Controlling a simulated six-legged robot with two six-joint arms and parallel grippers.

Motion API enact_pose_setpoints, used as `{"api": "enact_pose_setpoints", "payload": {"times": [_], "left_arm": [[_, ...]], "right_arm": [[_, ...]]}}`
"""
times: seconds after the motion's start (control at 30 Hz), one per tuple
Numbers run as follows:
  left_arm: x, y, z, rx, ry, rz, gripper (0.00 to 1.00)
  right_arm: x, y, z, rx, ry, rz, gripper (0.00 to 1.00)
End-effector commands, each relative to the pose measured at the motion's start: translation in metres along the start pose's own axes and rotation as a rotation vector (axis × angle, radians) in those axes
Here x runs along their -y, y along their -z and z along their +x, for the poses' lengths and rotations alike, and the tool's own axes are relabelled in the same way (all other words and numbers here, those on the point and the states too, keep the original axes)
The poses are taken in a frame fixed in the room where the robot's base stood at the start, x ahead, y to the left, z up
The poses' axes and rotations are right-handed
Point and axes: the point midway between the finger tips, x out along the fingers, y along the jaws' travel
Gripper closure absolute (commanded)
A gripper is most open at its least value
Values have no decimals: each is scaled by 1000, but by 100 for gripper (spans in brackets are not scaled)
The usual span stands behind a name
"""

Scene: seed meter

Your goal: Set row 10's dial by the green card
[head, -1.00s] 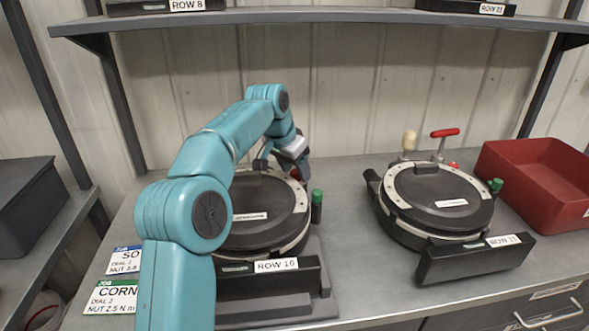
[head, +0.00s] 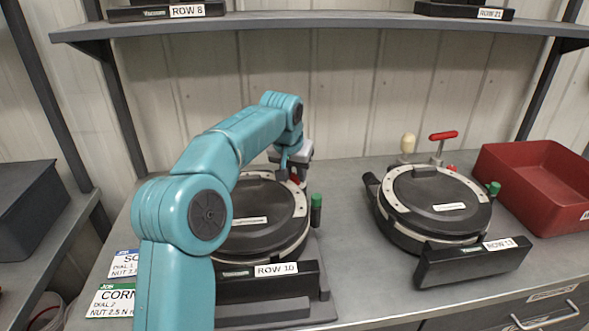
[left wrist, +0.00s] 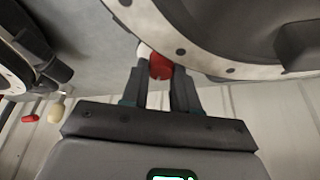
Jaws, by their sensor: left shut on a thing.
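Row 10's seed meter (head: 262,222) is a round black unit with a pale holed rim, behind a black bar labelled ROW 10 (head: 276,269). The green card (head: 112,302) lies at the front left, reads CORN, DIAL 2, NUT 2.5, and is partly hidden by my left arm. My left gripper (head: 295,174) is at the back right of the meter's rim. In the left wrist view its fingers are shut on a small red knob (left wrist: 160,66) beside the rim, apparently the dial. The dial's markings cannot be read. My right gripper is not in view.
A blue-headed card (head: 124,264) lies behind the green one. A green-capped post (head: 316,209) stands close right of the meter. Row 13's meter (head: 437,205), a red T-handle (head: 443,136), a cream knob (head: 408,143) and a red bin (head: 535,180) are farther right. A shelf (head: 330,17) hangs above.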

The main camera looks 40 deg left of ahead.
Motion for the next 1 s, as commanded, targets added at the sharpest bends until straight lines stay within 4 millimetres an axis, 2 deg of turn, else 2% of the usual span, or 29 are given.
{"api": "enact_pose_setpoints", "payload": {"times": [0.27,0.3,0.33,0.37,0.63,0.73,0.87,1.0], "left_arm": [[0,0,-1,-1,1,-3,100],[0,0,-1,-2,1,-3,58],[0,0,-1,-2,1,-3,48],[0,0,-1,-2,1,-3,45],[0,0,-1,-2,0,-3,45],[0,1,-8,-4,0,-3,45],[0,2,-32,-6,0,-3,45],[0,2,-71,-7,-1,-3,45]], "right_arm": [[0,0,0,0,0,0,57],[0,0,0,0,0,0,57],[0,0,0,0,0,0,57],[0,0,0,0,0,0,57],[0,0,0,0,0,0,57],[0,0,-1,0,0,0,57],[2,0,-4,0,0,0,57],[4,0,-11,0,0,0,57]]}}
